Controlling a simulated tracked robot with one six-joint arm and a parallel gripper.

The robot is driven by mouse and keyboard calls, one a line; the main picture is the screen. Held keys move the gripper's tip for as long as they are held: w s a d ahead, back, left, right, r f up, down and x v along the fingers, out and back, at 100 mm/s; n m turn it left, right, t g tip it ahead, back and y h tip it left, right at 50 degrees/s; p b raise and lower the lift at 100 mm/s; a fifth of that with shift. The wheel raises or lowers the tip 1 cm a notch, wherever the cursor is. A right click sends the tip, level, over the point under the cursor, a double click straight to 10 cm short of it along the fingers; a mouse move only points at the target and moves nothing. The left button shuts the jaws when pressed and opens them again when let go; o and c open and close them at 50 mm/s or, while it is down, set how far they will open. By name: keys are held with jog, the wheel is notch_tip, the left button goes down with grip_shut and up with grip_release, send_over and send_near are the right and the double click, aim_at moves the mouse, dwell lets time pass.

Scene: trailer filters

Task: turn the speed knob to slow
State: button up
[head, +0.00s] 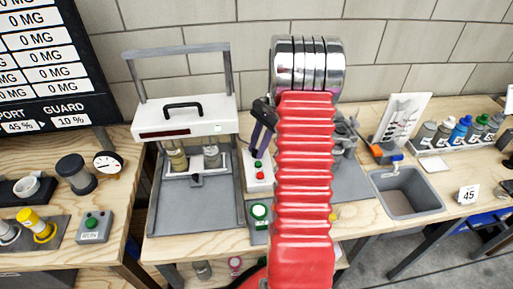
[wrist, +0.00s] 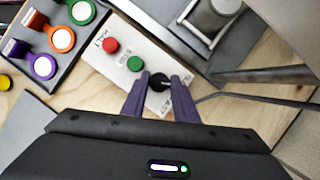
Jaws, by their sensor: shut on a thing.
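A white control box (wrist: 130,67) has a red button (wrist: 110,45), a green button (wrist: 134,64) and a black speed knob (wrist: 158,83) in a row in the wrist view. A pale pointer line on the knob points to the right. Printing near the knob reads FAST; other lettering is partly covered or too small to read. My gripper (wrist: 160,88) has its two purple fingers on either side of the knob, shut on it. In the head view the box (head: 257,181) stands right of the press, with my gripper (head: 261,133) above it; the knob is hidden there.
A press with a white head (head: 185,117) and grey frame stands just left of the box. A tray with green, orange and purple round pieces (wrist: 62,39) lies beside the box in the wrist view. A sink (head: 408,192) and bottles (head: 460,130) are farther right.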

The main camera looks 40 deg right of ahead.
jog(key=shift+w+d+n+g, duration=0.1)
jog(key=shift+w+n+g, duration=0.1)
jog(key=shift+n, duration=0.35)
jog(key=shift+w+d+n+g, duration=0.1)
jog(key=shift+n+g, duration=0.1)
jog(key=shift+n, duration=0.35)
jog(key=shift+r, duration=0.1)
jog(key=o, duration=1.1)
jog(key=shift+s, duration=0.1)
jog(key=shift+c, duration=0.2)
jog(key=shift+a, duration=0.1)
jog(key=v, duration=1.3)
jog(key=shift+r, duration=0.25)
